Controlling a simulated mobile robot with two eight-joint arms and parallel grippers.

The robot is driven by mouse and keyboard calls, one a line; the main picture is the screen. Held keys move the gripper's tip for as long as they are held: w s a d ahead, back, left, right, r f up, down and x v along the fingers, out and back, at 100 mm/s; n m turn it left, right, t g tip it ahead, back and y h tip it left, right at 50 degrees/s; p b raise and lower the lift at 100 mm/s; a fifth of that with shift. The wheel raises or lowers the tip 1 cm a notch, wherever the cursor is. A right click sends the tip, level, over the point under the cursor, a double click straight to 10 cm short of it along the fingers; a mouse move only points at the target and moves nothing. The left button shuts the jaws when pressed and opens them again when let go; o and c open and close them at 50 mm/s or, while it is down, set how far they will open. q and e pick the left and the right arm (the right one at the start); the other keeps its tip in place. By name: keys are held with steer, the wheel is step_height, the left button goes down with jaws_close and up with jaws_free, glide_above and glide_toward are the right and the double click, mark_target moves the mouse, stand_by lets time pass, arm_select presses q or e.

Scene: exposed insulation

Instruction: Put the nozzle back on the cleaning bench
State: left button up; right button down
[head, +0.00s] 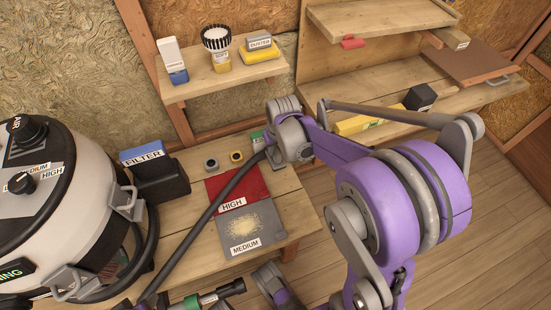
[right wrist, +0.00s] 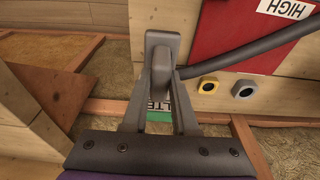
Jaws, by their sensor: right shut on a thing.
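My right gripper (head: 272,150) is above the back right part of the low wooden bench (head: 290,205). In the right wrist view its fingers (right wrist: 160,85) are shut on the grey nozzle (right wrist: 162,50) at the end of the dark hose (right wrist: 255,52). The nozzle's lower part is partly hidden between the fingers. In the head view the hose (head: 215,205) runs from the gripper down left across the bench. The nozzle looks held above the bench; contact with it cannot be told.
A FILTER box (head: 160,178) and a vacuum (head: 60,210) stand left. A wall shelf (head: 205,88) hangs above.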

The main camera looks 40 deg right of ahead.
steer(key=shift+f+b, duration=0.55)
steer(key=shift+f, duration=1.5)
steer(key=shift+f, duration=0.25)
steer(key=c, duration=0.7)
jaws_free()
steer(key=shift+r, duration=0.1)
